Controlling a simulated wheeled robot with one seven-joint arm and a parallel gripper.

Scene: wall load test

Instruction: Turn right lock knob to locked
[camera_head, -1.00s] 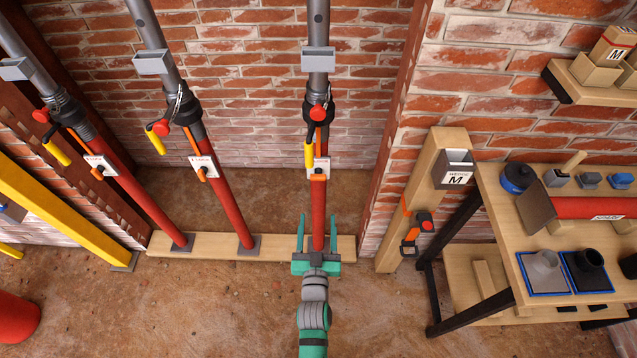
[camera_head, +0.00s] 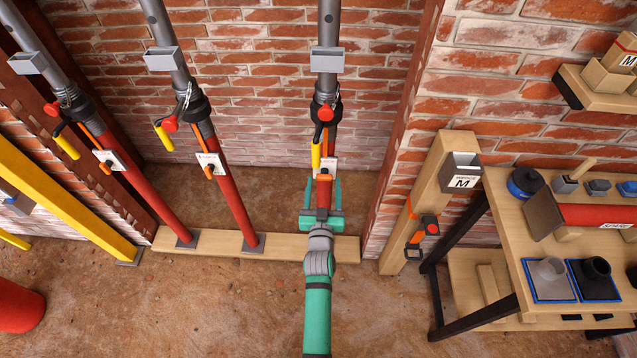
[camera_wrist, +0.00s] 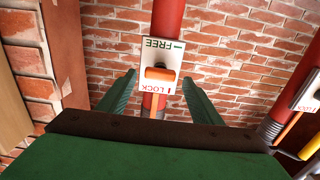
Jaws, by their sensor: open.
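The right prop (camera_head: 328,100) stands upright, with a grey upper tube and a red lower tube. On it is a white plate (camera_head: 331,163) carrying the orange right lock knob (camera_head: 324,176). In the wrist view the plate (camera_wrist: 174,47) reads FREE and LOCK upside down. The knob (camera_wrist: 160,74) there is a bar lying crosswise over the plate. My green gripper (camera_head: 322,186) is open just below the plate, one finger on each side of the red tube. In the wrist view my gripper (camera_wrist: 160,78) has its fingers spread either side of the knob, apart from it.
Two more props, the middle one (camera_head: 225,190) and the left one (camera_head: 140,190), stand to the left with similar plates. A wooden post (camera_head: 440,190) and a workbench (camera_head: 505,225) are on the right.

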